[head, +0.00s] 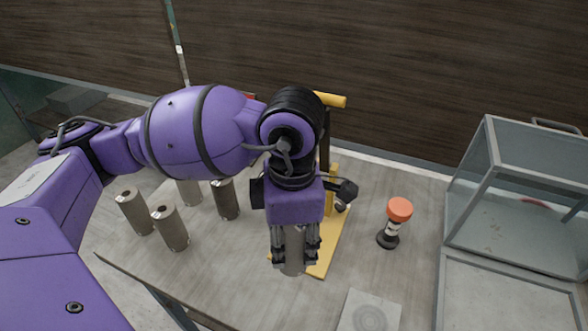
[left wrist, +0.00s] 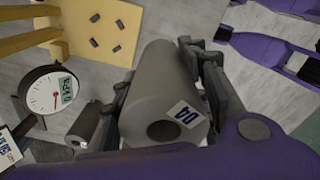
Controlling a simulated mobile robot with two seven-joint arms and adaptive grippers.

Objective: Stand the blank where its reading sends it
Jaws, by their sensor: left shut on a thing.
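My left gripper (head: 294,256) is shut on a grey cylindrical blank (head: 293,240). In the left wrist view the same blank (left wrist: 158,85) lies between the fingers, with a hole in its near end and a white label that seems to read 04. In the head view it hangs roughly upright beside a yellow stand (head: 325,262); I cannot tell whether it touches the table. A round dial gauge (left wrist: 52,92) with a red needle and a small digital display shows in the left wrist view; its figures are too small to read surely. My right gripper is not in view.
Several similar grey cylinders (head: 170,228) stand at the table's left. An orange-capped black tool (head: 395,222) stands right of the stand. A square plate with rings (head: 369,312) lies at the front. A glass-sided case (head: 490,190) is at the right.

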